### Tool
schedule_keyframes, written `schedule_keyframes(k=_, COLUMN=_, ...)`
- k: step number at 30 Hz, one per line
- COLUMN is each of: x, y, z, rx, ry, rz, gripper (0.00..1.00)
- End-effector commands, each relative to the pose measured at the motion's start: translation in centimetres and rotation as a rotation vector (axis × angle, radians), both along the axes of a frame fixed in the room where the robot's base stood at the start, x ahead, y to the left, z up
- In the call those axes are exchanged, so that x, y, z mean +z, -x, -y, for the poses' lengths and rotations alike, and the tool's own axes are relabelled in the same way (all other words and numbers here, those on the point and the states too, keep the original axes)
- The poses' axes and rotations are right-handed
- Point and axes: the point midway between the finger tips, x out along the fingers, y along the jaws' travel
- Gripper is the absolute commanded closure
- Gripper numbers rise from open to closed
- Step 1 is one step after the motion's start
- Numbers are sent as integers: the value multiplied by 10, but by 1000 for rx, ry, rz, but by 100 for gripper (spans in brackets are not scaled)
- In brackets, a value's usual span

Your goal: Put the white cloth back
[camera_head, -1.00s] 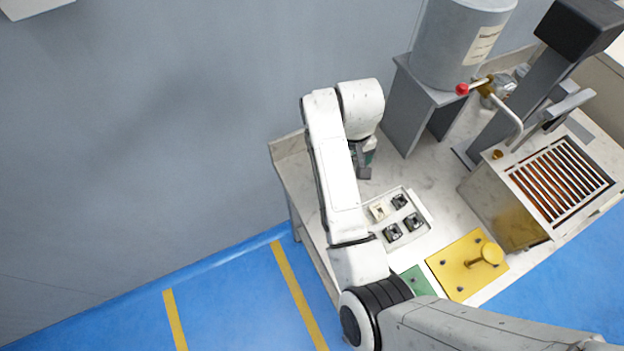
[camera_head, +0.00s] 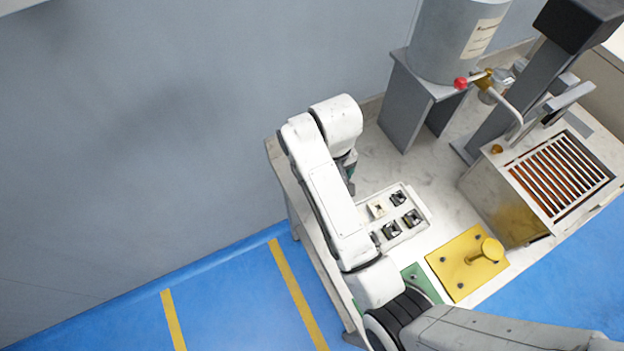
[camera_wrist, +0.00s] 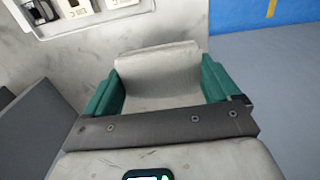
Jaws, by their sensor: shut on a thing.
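The white cloth (camera_wrist: 158,62) shows in the wrist view as a pale, folded, off-white piece between the two green fingers. My gripper (camera_wrist: 160,88) is shut on it, one finger against each side. Beyond it in the wrist view are the pale bench top and, at right, the floor; I cannot tell whether the cloth touches the bench. In the head view my gripper (camera_head: 350,172) is over the left part of the bench, mostly hidden behind my arm, and the cloth is hidden there.
A white tray (camera_head: 421,205) with several small parts in compartments lies right of my gripper. A yellow plate (camera_head: 455,275) with a knob and a green plate (camera_head: 425,283) are nearer. A grey tank (camera_head: 450,45) on a stand and a slatted box (camera_head: 490,200) stand beyond. The bench's left edge is close.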

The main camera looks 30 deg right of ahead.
Motion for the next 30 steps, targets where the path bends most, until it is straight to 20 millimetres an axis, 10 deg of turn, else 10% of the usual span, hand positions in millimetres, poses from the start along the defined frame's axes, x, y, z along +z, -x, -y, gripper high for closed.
schedule_keyframes(k=12, x=-51, y=-52, z=-10, rx=-1, ry=-2, rz=-2, gripper=39)
schedule_keyframes(k=30, x=-96, y=-64, z=-13, rx=0, ry=-1, rz=-1, gripper=39)
